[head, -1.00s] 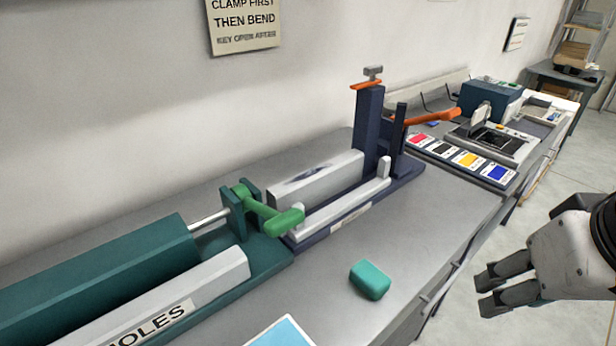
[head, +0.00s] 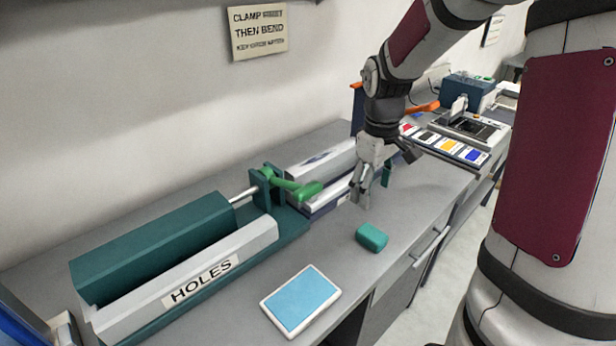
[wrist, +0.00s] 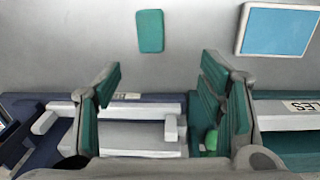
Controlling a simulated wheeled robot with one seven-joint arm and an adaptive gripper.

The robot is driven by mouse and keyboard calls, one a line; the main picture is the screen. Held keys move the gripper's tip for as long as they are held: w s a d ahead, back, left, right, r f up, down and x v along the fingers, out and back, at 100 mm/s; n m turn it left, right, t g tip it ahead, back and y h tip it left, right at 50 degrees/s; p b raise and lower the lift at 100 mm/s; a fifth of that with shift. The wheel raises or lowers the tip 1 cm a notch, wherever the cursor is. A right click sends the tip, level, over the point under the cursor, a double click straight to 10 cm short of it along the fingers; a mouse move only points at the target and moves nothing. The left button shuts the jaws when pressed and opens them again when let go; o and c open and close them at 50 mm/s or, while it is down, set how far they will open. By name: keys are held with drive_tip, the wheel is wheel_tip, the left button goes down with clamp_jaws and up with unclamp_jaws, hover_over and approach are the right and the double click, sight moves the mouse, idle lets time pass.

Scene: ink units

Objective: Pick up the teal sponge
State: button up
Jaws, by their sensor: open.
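The teal sponge (head: 371,237) is a small rounded block lying on the grey bench top, near the front edge in the head view. It also shows in the wrist view (wrist: 150,31), above the space between my fingers. My gripper (head: 371,193) is open and empty. It hangs over the bench behind the sponge, on the side of the machines, and does not touch it. In the wrist view both fingers (wrist: 160,84) show with teal inner pads, spread wide apart.
A teal hole punch (head: 190,258) with a green lever (head: 297,189) stands left of my gripper. A blue-topped tray (head: 301,300) lies on the bench near the front. Ink swatches (head: 450,145) are behind on the right. Bench between sponge and tray is clear.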

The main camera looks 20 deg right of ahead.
sight(373, 233)
drive_tip(key=shift+y, duration=0.3)
drive_tip(key=f, duration=0.3)
drive_tip(key=d+f, duration=0.1)
drive_tip(key=f, duration=0.3)
drive_tip(key=d+f, duration=0.1)
drive_tip(key=f, duration=0.3)
drive_tip(key=shift+w+d, duration=0.1)
drive_tip(key=shift+w, duration=0.3)
drive_tip(key=shift+s+d+f, duration=0.1)
drive_tip(key=shift+f, duration=1.25)
drive_tip(key=shift+s+d+f, duration=0.1)
drive_tip(key=shift+f, duration=1.2)
drive_tip(key=c, duration=1)
